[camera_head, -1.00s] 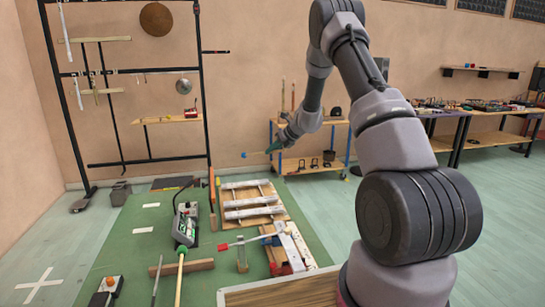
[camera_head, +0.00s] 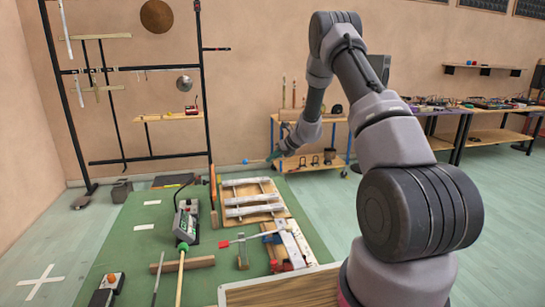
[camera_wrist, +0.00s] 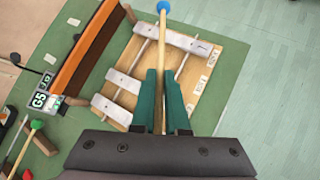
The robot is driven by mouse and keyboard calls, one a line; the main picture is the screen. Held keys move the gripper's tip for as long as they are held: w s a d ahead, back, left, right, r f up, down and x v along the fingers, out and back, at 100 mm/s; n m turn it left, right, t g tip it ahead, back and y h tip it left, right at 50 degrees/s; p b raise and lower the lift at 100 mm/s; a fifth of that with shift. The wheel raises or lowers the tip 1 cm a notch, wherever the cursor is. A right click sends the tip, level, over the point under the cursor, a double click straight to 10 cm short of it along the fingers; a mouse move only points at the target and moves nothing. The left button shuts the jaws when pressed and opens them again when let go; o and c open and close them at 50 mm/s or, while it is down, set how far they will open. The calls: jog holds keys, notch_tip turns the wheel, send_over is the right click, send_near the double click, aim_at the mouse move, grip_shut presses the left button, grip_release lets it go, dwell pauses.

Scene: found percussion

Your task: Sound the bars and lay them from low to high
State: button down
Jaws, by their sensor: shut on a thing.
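My gripper (camera_head: 279,154) is shut on the stick of a mallet; its green fingers (camera_wrist: 161,100) flank the stick in the wrist view. The mallet's blue head (camera_wrist: 163,6) points away from the gripper, and also shows in the head view (camera_head: 245,161). Three silvery bars lie across rails on a wooden board: a far bar (camera_wrist: 192,43), a middle bar (camera_wrist: 125,80) and a near bar (camera_wrist: 111,111). The blue head appears beyond the far bar, seemingly above the board. A tuner (camera_wrist: 41,100) reads G5; it stands left of the board in the head view (camera_head: 186,220).
A red-headed mallet (camera_head: 225,243) and a green-headed mallet (camera_head: 181,270) lie in front on the green mat (camera_head: 130,233). An orange-faced block (camera_wrist: 90,48) stands left of the board. A black rack (camera_head: 207,110) and shelf cart (camera_head: 303,169) stand behind. Floor right is clear.

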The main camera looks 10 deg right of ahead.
notch_tip(320, 180, down, 5)
jog(key=w+a+g+h, duration=0.1)
jog(key=w+g, duration=0.1)
jog(key=r, duration=0.6)
jog(key=shift+s+r, duration=0.1)
jog(key=shift+s, duration=0.1)
dwell(1.1)
